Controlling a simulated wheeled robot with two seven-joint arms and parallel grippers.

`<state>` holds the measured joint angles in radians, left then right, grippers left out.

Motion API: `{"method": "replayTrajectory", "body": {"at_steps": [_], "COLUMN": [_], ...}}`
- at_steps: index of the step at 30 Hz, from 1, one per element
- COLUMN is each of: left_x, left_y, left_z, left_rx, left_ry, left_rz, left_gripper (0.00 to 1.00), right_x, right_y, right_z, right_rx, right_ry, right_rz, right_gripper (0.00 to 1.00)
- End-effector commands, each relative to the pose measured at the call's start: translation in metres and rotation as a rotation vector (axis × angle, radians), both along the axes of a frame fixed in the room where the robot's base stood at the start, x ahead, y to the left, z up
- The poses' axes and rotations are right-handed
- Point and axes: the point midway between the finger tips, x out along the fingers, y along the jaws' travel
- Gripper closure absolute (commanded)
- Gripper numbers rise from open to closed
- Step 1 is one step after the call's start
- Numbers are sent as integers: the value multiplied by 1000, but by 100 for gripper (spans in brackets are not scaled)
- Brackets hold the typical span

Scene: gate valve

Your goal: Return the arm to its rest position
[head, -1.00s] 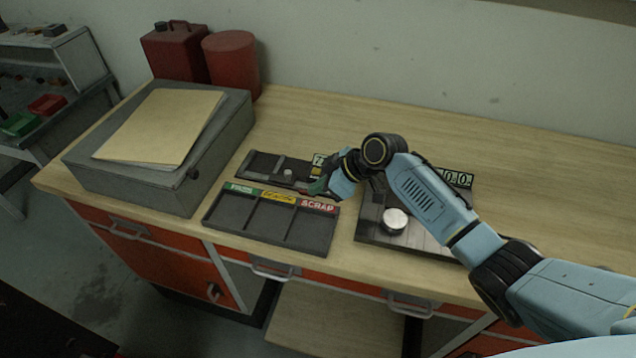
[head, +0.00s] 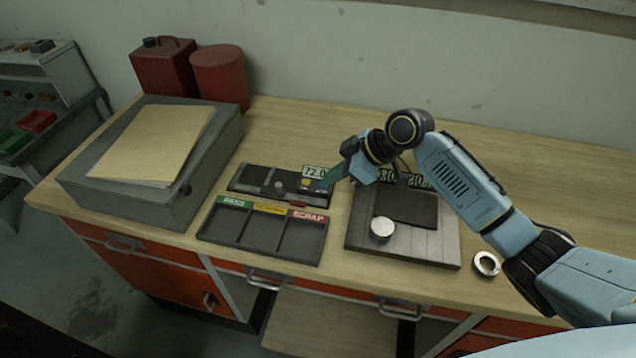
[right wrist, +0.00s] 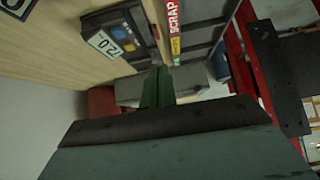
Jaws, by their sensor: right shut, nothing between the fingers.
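My right arm (head: 450,180) comes in from the right, bent over the bench. My right gripper (head: 335,175) is shut and empty, held above the bench near the 72.0 display (head: 314,172). In the right wrist view its shut green fingers (right wrist: 157,88) point toward the sorting tray. My left gripper is not in view.
A dark tray (head: 262,236) labelled PASS, a yellow middle label and SCRAP lies empty. Right of it, a grey plate device (head: 440,248) bears a silver disc (head: 382,229). A metal ring (head: 486,264) lies at the right. A grey box (head: 140,200) with a folder stands left.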

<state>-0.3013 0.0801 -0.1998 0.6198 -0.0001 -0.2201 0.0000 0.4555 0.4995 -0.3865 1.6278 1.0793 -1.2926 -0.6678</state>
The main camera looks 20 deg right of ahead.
Motion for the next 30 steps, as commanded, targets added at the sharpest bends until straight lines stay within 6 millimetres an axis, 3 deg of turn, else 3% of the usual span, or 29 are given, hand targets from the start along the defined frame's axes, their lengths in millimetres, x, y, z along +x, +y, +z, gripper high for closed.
{"method": "replayTrajectory", "body": {"at_steps": [8, 14, 17, 24, 30], "left_x": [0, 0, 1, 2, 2], "left_y": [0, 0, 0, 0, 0], "left_z": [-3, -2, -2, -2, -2], "left_rx": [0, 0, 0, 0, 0], "left_ry": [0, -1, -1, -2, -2], "left_rz": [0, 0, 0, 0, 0], "left_gripper": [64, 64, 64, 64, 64], "right_x": [-8, -16, -39, -131, -200], "right_y": [-13, -9, 2, 21, 9], "right_z": [16, 7, -13, -69, -85], "right_rx": [1, -6, -23, -101, -161], "right_ry": [0, 14, 47, 158, 233], "right_rz": [1, -6, -28, -219, -460], "right_gripper": [100, 100, 100, 100, 100]}}
